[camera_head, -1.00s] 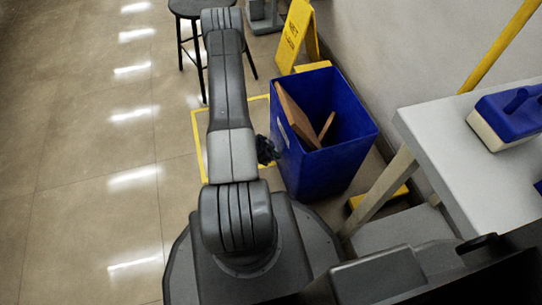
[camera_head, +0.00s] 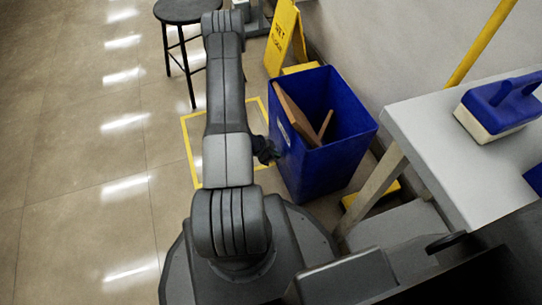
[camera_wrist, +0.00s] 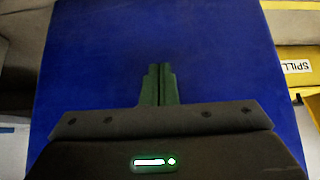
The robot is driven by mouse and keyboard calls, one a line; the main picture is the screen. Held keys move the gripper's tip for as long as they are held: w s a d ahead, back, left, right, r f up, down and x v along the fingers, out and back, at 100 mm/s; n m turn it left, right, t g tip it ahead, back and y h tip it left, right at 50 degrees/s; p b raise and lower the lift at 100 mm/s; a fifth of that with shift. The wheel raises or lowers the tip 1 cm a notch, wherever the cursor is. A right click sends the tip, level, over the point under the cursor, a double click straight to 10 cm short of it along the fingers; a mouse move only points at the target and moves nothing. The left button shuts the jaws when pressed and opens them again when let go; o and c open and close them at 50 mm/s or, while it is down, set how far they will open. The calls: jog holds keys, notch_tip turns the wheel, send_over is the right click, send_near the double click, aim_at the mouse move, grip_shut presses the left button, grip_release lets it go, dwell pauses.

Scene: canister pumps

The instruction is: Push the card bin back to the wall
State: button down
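The card bin (camera_head: 322,168) is a blue, open-topped box with brown cardboard pieces (camera_head: 296,112) inside. It stands on the floor between my arm and the grey wall, and looks upright. My gripper (camera_head: 272,152) is at the bin's left side in the head view, partly hidden by my arm. In the wrist view the bin's blue side (camera_wrist: 210,60) fills most of the picture. My gripper's fingers (camera_wrist: 158,84) are together there, with nothing between them, and point at that side. I cannot tell whether the tips touch it.
A yellow wet-floor sign (camera_head: 284,38) stands behind the bin. A yellow floor outline (camera_head: 189,150) lies left of it. A black stool (camera_head: 184,12) is at the back. A white table (camera_head: 440,135) with a blue-handled block (camera_head: 498,108) is at right. The left floor is clear.

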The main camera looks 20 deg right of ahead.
jog(key=shift+d, duration=0.9)
jog(key=shift+w+d, duration=0.15)
jog(key=shift+d, duration=1.1)
jog(key=shift+w+d, duration=0.1)
jog(key=shift+d, duration=1.25)
jog(key=shift+w+d, duration=0.15)
jog(key=shift+d, duration=2.3)
jog(key=shift+w+d, duration=0.15)
jog(key=shift+d, duration=2.45)
